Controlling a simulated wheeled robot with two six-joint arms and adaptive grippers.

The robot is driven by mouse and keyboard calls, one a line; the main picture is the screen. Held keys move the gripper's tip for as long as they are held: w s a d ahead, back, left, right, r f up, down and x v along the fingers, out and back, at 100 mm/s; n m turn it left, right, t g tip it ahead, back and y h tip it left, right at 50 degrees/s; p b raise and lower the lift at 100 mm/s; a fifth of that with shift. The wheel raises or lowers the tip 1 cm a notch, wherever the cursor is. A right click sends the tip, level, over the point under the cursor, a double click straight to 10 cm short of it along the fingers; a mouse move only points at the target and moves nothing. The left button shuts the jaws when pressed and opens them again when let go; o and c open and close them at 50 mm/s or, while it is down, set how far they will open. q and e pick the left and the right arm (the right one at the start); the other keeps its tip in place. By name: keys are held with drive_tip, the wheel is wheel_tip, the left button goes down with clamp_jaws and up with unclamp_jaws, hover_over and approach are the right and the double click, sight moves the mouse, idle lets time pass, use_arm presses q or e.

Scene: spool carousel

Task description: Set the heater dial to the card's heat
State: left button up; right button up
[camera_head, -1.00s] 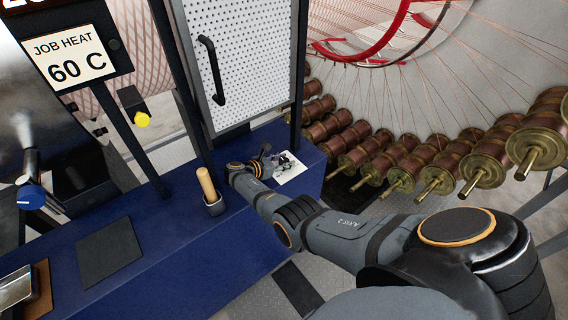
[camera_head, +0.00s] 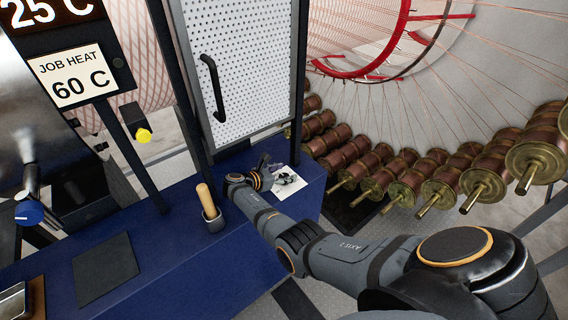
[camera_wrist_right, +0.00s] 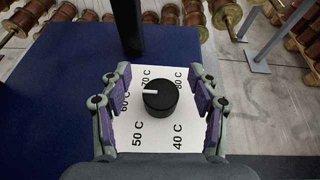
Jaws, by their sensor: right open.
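The job heat card (camera_head: 74,77) reads 60 C and hangs at the upper left of the head view. The heater dial (camera_wrist_right: 160,96) is a black round knob with a white pointer on a white plate (camera_wrist_right: 158,142) marked 40 C to 80 C. Its pointer faces left, near the 60 C and 70 C marks; I cannot tell exactly which. My right gripper (camera_wrist_right: 160,80) is open, with its fingers on either side of the dial and apart from it. In the head view my right gripper (camera_head: 264,172) is over the plate and largely hides the dial. My left gripper is not in view.
A display (camera_head: 45,12) above the card reads 25 C. A wooden-handled tool (camera_head: 207,201) stands in a holder on the blue bench (camera_head: 170,255). A perforated door (camera_head: 245,60) stands behind. Copper spools (camera_head: 440,190) are at the right. A blue knob (camera_head: 29,212) is at the left.

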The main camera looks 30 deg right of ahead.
sight(284, 176)
wheel_tip(284, 176, up, 8)
drive_tip(key=shift+r, duration=0.1)
idle(0.5)
